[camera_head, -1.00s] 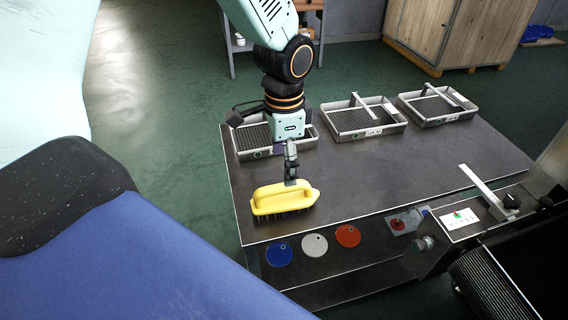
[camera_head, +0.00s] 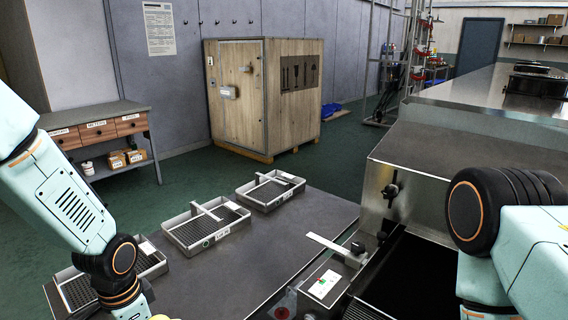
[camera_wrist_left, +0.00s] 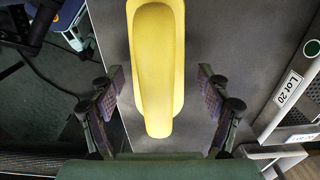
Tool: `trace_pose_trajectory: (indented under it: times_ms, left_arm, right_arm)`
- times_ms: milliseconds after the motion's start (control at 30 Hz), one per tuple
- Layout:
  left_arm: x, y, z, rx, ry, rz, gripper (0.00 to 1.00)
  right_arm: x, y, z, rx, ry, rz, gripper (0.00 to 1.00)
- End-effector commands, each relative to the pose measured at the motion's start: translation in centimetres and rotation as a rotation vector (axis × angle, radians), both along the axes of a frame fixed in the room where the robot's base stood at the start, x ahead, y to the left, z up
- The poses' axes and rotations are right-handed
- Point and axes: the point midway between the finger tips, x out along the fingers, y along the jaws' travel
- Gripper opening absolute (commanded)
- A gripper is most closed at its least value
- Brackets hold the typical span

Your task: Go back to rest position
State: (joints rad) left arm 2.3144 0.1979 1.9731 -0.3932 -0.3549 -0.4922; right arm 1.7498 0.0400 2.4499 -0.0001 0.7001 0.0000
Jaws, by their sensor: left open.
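In the left wrist view my left gripper (camera_wrist_left: 161,95) is open, with one finger on each side of a yellow brush (camera_wrist_left: 155,65). Gaps show between both fingers and the brush. The brush lies over the dark table top (camera_wrist_left: 215,40). In the head view my left arm comes in at the left, and its gripper is cut off by the bottom edge. My right arm shows at the right edge of the head view; its gripper is out of the picture.
Grey mesh trays stand on the dark table, one at the middle (camera_head: 205,243), one farther back (camera_head: 270,206) and one partly behind my left arm (camera_head: 150,270). A metal machine (camera_head: 440,150) stands at the right. A wooden cabinet (camera_head: 240,125) and drawer bench (camera_head: 140,108) stand behind.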

Motion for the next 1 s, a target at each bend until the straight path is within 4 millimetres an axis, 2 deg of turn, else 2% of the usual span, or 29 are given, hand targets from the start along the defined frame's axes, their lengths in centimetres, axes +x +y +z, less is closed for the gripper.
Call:
trace_pose_trajectory:
  times_ms: [100, 200, 400, 733, 967, 1000]
  left_arm:
    - [-0.1, 0.0, -2.0, 0.001, 0.002, -0.001, 0.77]
    - [0.1, 0.0, -0.3, 0.000, -0.003, -0.001, 0.77]
    - [0.0, 0.0, 0.6, 0.000, -0.001, 0.000, 0.77]
    - [0.0, 0.0, 0.6, 0.000, 0.000, -0.001, 0.77]
    - [-0.1, 0.0, -1.5, 0.001, 0.003, -0.002, 0.77]
    - [0.1, 0.0, -0.9, 0.001, -0.002, -0.001, 0.77]
  right_arm:
    - [0.0, 0.0, -0.6, 0.000, 0.000, 0.000, 0.40]
    - [0.0, 0.0, 0.0, 0.000, 0.000, 0.000, 0.40]
    - [0.0, 0.0, 0.2, 0.000, 0.000, 0.000, 0.40]
    - [0.0, 0.0, 0.2, 0.000, 0.000, 0.000, 0.40]
    - [0.0, 0.0, -0.5, 0.000, 0.000, 0.000, 0.40]
    - [0.0, 0.0, -0.2, 0.000, 0.000, 0.000, 0.40]
